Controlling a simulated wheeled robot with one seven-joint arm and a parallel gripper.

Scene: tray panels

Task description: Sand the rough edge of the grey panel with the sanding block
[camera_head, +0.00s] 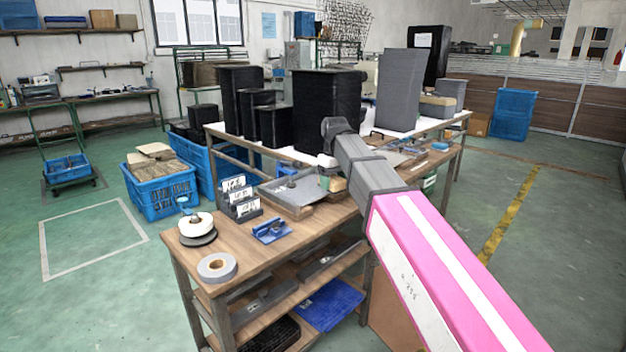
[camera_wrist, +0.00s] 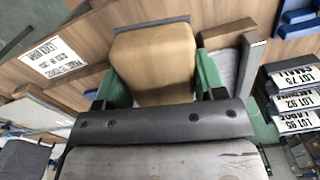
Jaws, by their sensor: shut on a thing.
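My gripper (camera_head: 328,178) is over the wooden workbench, its green fingers shut on a tan sanding block (camera_head: 338,185). In the wrist view the block (camera_wrist: 155,58) sits between the two green fingers, its broad face showing. The grey panel (camera_head: 292,190), shallow with a raised rim, lies on the bench at the left of my gripper. Part of a pale grey panel surface with a darker rim (camera_wrist: 251,66) shows right of the fingers in the wrist view. My gripper hides some of it. I cannot tell whether the block touches the panel or which edge is rough.
A stand with labelled lot cards (camera_head: 238,196) is left of the panel. A blue tool (camera_head: 271,230), a white roll (camera_head: 195,224) and a grey tape roll (camera_head: 217,267) lie nearer the front. Tall black stacks (camera_head: 318,108) stand behind. The bench's front left has free room.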

